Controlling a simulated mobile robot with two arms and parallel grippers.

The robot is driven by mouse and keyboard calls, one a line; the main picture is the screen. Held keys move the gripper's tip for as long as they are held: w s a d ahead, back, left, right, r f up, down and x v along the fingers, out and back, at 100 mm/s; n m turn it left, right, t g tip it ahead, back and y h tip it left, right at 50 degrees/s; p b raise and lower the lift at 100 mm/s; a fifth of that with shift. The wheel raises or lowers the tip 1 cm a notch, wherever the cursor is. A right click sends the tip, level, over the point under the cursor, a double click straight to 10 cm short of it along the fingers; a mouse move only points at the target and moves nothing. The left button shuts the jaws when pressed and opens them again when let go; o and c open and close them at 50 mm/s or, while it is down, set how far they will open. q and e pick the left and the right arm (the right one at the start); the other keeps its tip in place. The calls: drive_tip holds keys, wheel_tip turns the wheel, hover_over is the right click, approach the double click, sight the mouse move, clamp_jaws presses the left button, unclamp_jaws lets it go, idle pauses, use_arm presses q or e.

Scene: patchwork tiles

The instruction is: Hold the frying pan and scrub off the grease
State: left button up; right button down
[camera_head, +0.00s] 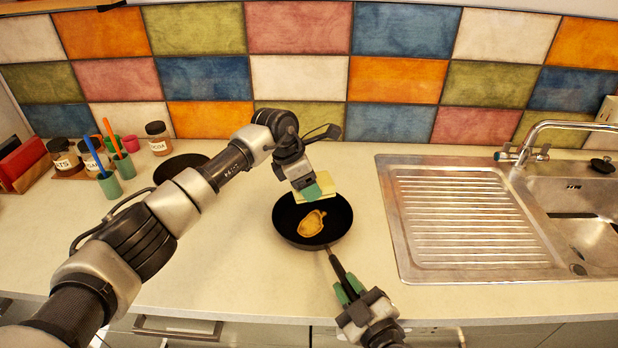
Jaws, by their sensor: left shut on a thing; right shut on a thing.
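The black frying pan (284,219) sits on the counter left of the sink, with its handle pointing toward the front edge. A yellowish-brown grease patch (312,223) lies on the pan's inner bottom. My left gripper (312,192) is above the far side of the pan, shut on a pale yellow sponge (327,187) with a green layer. The gripper hides part of the sponge, and I cannot tell if it touches the pan. My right gripper (346,288) is shut on the pan's handle near the counter's front edge.
The sink (567,208) and ribbed drainboard (455,215) are at the right, with a faucet (545,135) behind. A dark round item (180,166), jars (158,138) and green cups (124,166) stand at the left. The counter between pan and drainboard is clear.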

use_arm(q)
approach(309, 222)
drive_tip(key=shift+d+r+x, duration=0.1)
drive_tip(key=shift+d+x, duration=0.1)
drive_tip(key=shift+x, duration=0.75)
drive_tip(key=shift+d+r+x, duration=0.1)
drive_tip(key=shift+d+x, duration=0.1)
drive_tip(key=shift+x, duration=0.75)
drive_tip(key=shift+d+r+x, duration=0.1)
drive_tip(key=shift+d+x, duration=0.1)
drive_tip(key=shift+x, duration=0.7)
drive_tip(key=shift+s+f, duration=0.1)
drive_tip(key=shift+f, duration=0.6)
drive_tip(key=shift+a+r, duration=0.1)
drive_tip(key=shift+a, duration=0.95)
drive_tip(key=shift+w+d, duration=0.2)
drive_tip(key=shift+d, duration=0.4)
drive_tip(key=shift+w+d, duration=0.2)
drive_tip(key=shift+d, duration=0.4)
drive_tip(key=shift+d, duration=0.1)
drive_tip(key=shift+w+d, duration=0.2)
drive_tip(key=shift+d, duration=0.4)
drive_tip(key=shift+s+a, duration=0.15)
drive_tip(key=shift+a, duration=0.45)
drive_tip(key=shift+s+a, duration=0.2)
drive_tip(key=shift+a, duration=0.45)
